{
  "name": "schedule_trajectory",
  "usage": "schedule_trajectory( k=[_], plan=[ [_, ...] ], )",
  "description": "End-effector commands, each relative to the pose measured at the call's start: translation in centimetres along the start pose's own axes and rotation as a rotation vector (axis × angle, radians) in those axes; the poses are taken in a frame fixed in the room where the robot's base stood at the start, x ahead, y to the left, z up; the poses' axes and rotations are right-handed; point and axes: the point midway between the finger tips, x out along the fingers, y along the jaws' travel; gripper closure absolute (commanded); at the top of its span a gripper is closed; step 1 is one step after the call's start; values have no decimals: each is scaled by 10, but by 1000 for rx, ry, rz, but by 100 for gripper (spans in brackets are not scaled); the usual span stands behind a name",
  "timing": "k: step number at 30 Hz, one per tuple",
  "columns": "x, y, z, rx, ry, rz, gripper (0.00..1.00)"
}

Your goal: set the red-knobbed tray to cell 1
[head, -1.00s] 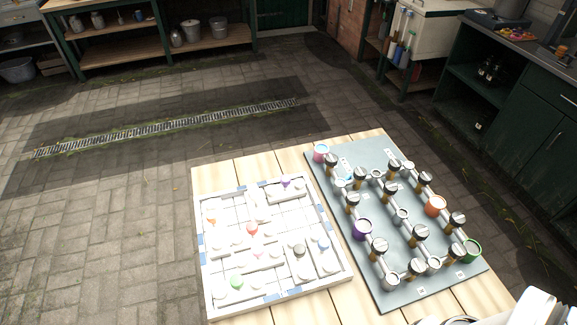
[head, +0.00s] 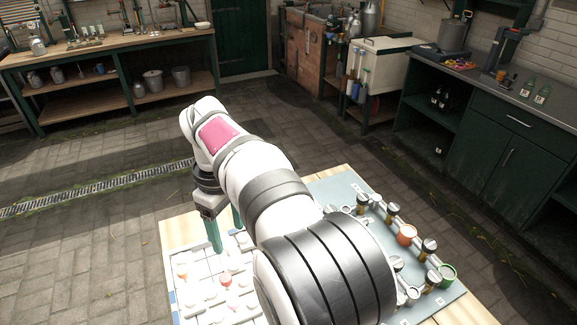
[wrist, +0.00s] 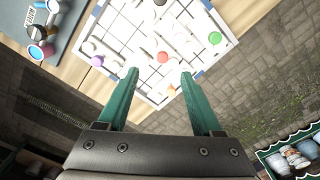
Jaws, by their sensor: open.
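The red-knobbed tray is a pale piece in the white gridded frame (head: 176,297); its red knob (head: 226,278) shows in the head view. In the wrist view the red knob (wrist: 162,57) lies just beyond my fingertips, near the frame's middle. My gripper (head: 227,238) points down above the far part of the frame. In the wrist view its two teal fingers (wrist: 160,74) are wide apart with nothing held between them. I cannot read any cell number, so cell 1 is not identifiable. My arm hides much of the frame's right side in the head view.
Other pale pieces carry orange (wrist: 171,90), purple (wrist: 97,60) and green (wrist: 214,38) knobs. A grey board with pipes, an orange cup (head: 406,234) and a green cup (head: 446,275) lies right of the frame. The wooden tabletop (head: 180,232) is bare along the frame's far edge.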

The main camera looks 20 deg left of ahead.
Motion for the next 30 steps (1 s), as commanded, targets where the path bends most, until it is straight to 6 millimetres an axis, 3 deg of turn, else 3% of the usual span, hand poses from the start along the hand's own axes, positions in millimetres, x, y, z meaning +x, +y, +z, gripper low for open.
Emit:
schedule_trajectory(
  k=[1, 4, 8, 15, 19, 24, 30],
  plan=[
    [8, -7, -18, -75, -3, 6, 33],
    [18, -12, -32, -144, -6, 12, 33],
    [43, -12, -31, -145, -8, 9, 33],
    [116, -11, -30, -143, -7, 9, 33],
    [146, -10, -31, -142, -5, 10, 33],
    [166, -10, -31, -140, -2, 10, 33],
    [170, -10, -31, -140, -1, 11, 33]
  ],
)
